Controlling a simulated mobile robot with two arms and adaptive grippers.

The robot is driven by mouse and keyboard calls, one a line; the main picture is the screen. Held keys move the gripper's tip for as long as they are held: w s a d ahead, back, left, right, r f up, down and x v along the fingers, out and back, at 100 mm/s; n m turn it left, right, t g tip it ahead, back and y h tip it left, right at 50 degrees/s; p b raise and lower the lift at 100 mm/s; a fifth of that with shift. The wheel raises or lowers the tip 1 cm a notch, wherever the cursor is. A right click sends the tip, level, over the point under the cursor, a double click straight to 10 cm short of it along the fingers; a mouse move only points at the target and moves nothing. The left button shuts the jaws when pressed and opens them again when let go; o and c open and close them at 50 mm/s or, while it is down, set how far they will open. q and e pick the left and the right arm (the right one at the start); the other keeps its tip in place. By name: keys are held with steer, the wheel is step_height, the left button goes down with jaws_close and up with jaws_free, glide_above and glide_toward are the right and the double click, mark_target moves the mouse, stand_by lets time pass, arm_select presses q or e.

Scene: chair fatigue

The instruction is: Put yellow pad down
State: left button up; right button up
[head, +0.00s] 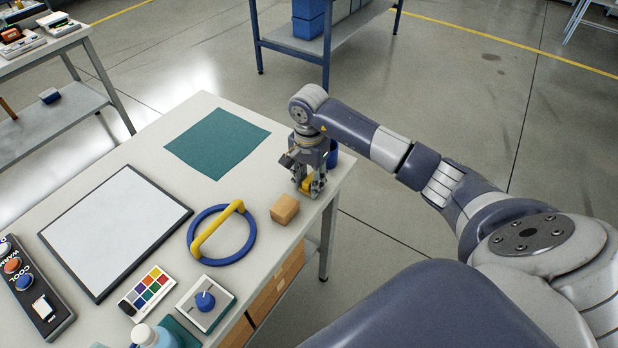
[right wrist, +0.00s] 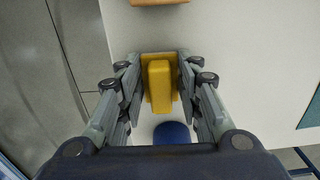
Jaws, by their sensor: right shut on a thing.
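The yellow pad (head: 307,185) is between the fingers of my right gripper (head: 309,189), low over the right corner of the white table (head: 150,153). In the right wrist view the yellow pad (right wrist: 160,85) shows a raised block on a wider flat plate, and the fingers of the right gripper (right wrist: 160,88) are shut on its sides. I cannot tell whether the pad touches the tabletop. My left gripper is not in view.
A blue cup (head: 332,154) stands close behind the right gripper. A tan block (head: 285,209) and a blue ring with a yellow bar (head: 221,233) lie in front-left of it. A teal mat (head: 218,142), a framed white board (head: 115,229) and a color chart (head: 148,292) are also there.

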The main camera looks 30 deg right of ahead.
mark_target(309, 179)
steer(key=shift+f, duration=0.1)
steer(key=shift+f+b, duration=0.15)
steer(key=shift+b, duration=0.15)
steer(key=o, duration=0.9)
steer(key=shift+o, duration=0.2)
steer(key=shift+r+p, duration=0.3)
steer(key=shift+r, duration=0.25)
step_height(309, 179, up, 11)
steer(key=b, duration=0.3)
steer(key=shift+r, duration=0.2)
